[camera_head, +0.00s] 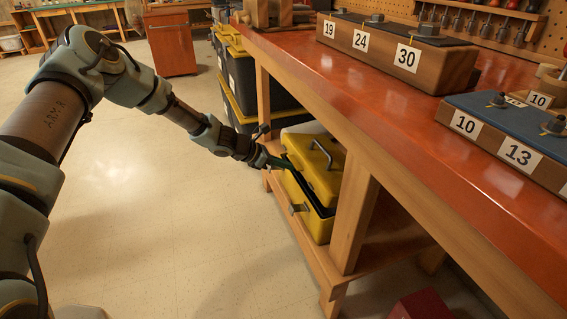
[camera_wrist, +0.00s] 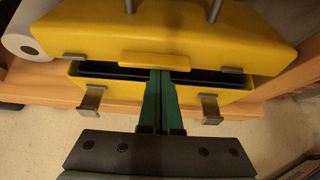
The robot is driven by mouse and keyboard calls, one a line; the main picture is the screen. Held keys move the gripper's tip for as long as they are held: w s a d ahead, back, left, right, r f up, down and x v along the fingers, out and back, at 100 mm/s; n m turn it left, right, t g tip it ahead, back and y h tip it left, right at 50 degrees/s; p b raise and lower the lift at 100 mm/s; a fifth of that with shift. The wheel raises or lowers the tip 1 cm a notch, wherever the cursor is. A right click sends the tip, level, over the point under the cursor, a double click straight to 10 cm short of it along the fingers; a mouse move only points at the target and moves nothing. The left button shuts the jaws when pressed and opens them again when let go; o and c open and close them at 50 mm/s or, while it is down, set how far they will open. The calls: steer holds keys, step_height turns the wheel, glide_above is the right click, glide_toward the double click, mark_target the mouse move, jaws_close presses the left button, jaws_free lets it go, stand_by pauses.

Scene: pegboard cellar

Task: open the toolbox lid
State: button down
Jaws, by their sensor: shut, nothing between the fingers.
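The yellow toolbox (camera_head: 312,207) stands on the lower shelf under the red-topped bench. Its yellow lid (camera_head: 318,165) is raised part way, with a dark gap between lid and body. In the wrist view the lid (camera_wrist: 170,36) has a front lip and a metal handle above; the body's front (camera_wrist: 128,88) carries two metal latches (camera_wrist: 91,98) that stick outward. My gripper (camera_wrist: 161,74) is shut and empty, its green fingertips reaching into the gap below the lid's lip. In the head view my gripper (camera_head: 283,163) is at the toolbox's upper left edge. Whether the tips touch the lid cannot be told.
A bench leg (camera_head: 353,210) stands just right of the toolbox, and the red benchtop (camera_head: 400,120) overhangs it. Black and yellow bins (camera_head: 250,85) are stacked behind. A white roll (camera_wrist: 25,42) lies left of the toolbox. The floor left of the bench is open.

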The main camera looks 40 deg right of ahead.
mark_target(300, 159)
steer(key=r+p, duration=0.1)
steer(key=r, duration=0.1)
steer(key=d+r+y+p, duration=0.1)
steer(key=shift+s+r+p, duration=0.3)
steer(key=shift+d+r+p, duration=0.15)
steer(key=shift+r+p, duration=0.2)
steer(key=shift+p, duration=0.1)
steer(key=shift+s+d+r+p, duration=0.3)
steer(key=shift+d+r+p, duration=0.35)
steer(key=shift+r, duration=0.25)
steer(key=shift+s+d+r+p, duration=0.25)
steer(key=shift+d+r+p, duration=0.3)
steer(key=shift+d+r, duration=0.25)
steer(key=shift+a, duration=0.1)
